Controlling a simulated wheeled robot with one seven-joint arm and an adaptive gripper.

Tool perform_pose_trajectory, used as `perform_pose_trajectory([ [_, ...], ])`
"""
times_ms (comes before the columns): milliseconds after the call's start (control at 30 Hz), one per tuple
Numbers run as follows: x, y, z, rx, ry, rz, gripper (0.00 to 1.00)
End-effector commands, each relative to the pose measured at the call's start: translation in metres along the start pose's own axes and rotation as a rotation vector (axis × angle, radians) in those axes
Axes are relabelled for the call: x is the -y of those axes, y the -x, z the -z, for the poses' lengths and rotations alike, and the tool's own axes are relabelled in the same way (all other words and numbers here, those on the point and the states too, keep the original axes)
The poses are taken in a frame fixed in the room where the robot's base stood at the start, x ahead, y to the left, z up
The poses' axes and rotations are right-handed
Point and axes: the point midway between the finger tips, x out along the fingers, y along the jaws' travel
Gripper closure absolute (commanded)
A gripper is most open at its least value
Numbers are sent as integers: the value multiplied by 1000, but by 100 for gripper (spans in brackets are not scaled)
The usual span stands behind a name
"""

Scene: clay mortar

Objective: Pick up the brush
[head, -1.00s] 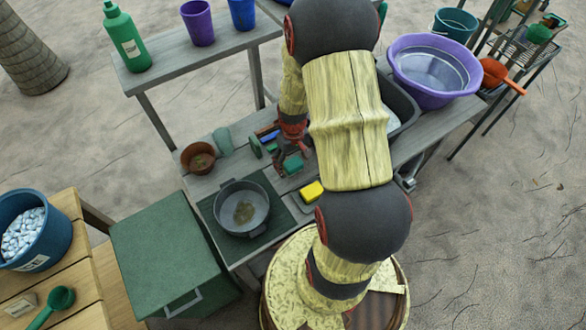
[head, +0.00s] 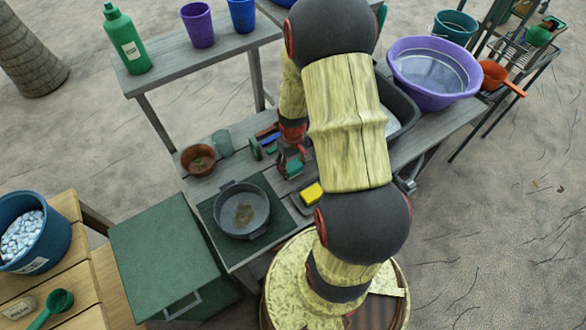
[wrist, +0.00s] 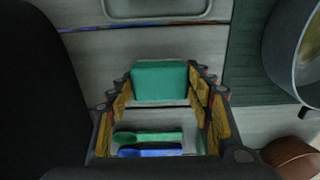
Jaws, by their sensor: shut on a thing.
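A teal, block-shaped thing, which I take to be the brush (wrist: 160,82), sits between my fingertips in the wrist view. Its bristles are not visible. My gripper (wrist: 160,88) is shut on it, with one finger along each side. In the head view the brush (head: 295,168) shows as a small teal patch at the tip of my gripper (head: 291,158), just above the bench. My arm covers part of the gripper there. I cannot tell whether the brush touches the bench.
A green spoon (wrist: 148,137) and a blue utensil (wrist: 150,152) lie close below the brush in the wrist view. A yellow sponge (head: 312,193), a grey pan (head: 241,222) and a brown pot (head: 198,160) stand nearby. A purple basin (head: 433,88) stands at the right.

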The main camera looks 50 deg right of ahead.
Motion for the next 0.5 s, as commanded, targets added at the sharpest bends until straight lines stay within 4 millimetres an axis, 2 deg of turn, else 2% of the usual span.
perform_pose_trajectory([
  [133, 0, 0, 0, 0, 0, 0, 75],
  [500, 0, 8, 1, -2, 0, -1, 75],
])
